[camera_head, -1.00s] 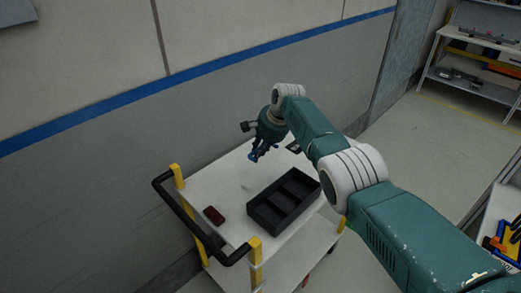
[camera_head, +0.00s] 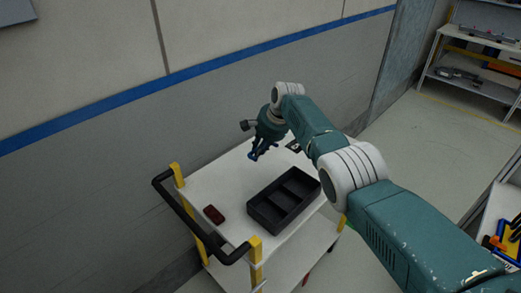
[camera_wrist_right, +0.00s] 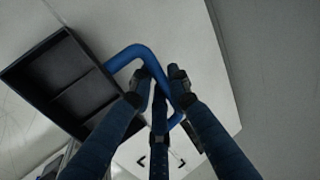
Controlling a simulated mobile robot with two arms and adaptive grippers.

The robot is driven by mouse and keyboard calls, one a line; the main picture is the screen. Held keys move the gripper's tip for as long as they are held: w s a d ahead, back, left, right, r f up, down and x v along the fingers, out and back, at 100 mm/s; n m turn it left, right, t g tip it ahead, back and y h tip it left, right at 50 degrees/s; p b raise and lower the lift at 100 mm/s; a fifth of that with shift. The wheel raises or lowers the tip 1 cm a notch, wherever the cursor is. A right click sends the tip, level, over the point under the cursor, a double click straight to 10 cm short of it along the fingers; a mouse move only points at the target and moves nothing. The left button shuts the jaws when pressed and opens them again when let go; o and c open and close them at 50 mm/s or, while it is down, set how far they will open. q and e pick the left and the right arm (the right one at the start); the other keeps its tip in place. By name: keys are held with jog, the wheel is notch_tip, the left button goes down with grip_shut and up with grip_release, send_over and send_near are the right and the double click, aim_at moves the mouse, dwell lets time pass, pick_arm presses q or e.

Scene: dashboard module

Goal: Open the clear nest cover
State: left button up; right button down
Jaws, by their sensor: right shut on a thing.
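My right gripper (camera_head: 257,152) is over the far left part of the cart top, beyond the black tray. In the right wrist view its fingers (camera_wrist_right: 160,82) are closed around a bent blue bar handle (camera_wrist_right: 128,54). The clear nest cover itself cannot be made out, and I cannot tell whether the handle belongs to it or how far it is raised. The black tray (camera_head: 296,213) has divided compartments that look empty; it also shows at the left of the right wrist view (camera_wrist_right: 73,86). My left gripper is not in view.
The white cart top (camera_head: 210,184) has a black push handle (camera_head: 187,222) and yellow posts. A small dark red object (camera_head: 213,214) lies near its left edge. A grey wall (camera_head: 90,190) stands close behind the cart. Shelving (camera_head: 470,72) is at the far right.

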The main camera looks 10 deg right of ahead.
aim_at(267, 161)
jog(key=c, duration=1.7)
grip_release()
jog(key=shift+w+a+r, duration=0.2)
jog(key=shift+a, duration=0.35)
jog(key=shift+r, duration=0.1)
jog(key=shift+w+d+r, duration=0.1)
jog(key=shift+d+r, duration=0.1)
jog(key=shift+r, duration=0.4)
jog(key=v, duration=0.6)
jog(key=s+v, duration=0.1)
jog(key=v, duration=0.2)
jog(key=shift+d+r, duration=0.1)
jog(key=shift+d, duration=0.05)
jog(key=shift+s+d+r, duration=0.25)
jog(key=shift+d+r, duration=0.15)
jog(key=shift+d, duration=0.15)
